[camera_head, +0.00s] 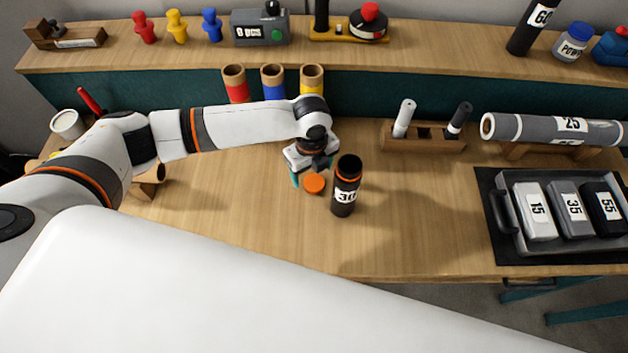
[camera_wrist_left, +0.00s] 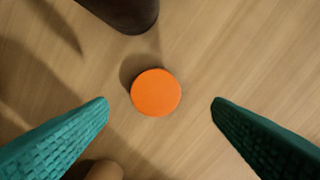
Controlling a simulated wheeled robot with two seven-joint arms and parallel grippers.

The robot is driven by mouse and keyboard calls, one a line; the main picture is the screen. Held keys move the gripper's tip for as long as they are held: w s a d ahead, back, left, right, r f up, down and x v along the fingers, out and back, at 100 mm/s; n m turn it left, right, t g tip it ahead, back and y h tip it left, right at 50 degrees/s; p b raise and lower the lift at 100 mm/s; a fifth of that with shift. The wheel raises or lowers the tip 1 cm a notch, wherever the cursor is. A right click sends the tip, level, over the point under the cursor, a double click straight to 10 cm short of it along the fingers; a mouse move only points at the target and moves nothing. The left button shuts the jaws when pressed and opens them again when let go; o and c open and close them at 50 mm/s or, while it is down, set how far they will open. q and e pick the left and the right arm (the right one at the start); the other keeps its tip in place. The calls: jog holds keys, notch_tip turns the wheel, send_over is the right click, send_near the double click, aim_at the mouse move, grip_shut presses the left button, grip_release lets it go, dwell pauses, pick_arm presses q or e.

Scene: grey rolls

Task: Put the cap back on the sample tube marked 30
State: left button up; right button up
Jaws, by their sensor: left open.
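The sample tube marked 30 (camera_head: 345,187) stands upright on the table, dark with an orange band near its open top. An orange cap (camera_head: 314,183) lies on the table just left of the tube. My left gripper (camera_head: 309,181) is over the cap, pointing down. In the left wrist view the cap (camera_wrist_left: 156,92) lies between the two spread teal fingers (camera_wrist_left: 160,104), with clear space on both sides. The dark tube (camera_wrist_left: 122,12) shows at the top edge of that view. My right gripper is not in view.
A rack with two markers (camera_head: 424,137) stands behind, right of the tube. A grey roll marked 25 (camera_head: 545,129) lies on a stand at right. A tray (camera_head: 505,232) holds blocks marked 15, 35 and 55. Red, blue and yellow cups (camera_head: 272,84) stand behind my left arm. The front middle table is clear.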

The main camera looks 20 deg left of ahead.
aim_at(314, 183)
pick_arm(q)
jog(key=f, duration=0.4)
jog(key=shift+d+f+p, duration=0.2)
jog(key=shift+d+p, duration=0.1)
jog(key=shift+p, duration=0.1)
jog(key=c, duration=1.1)
jog(key=shift+r, duration=0.1)
notch_tip(314, 183, up, 10)
jog(key=shift+f+b, duration=0.1)
jog(key=shift+b, duration=0.6)
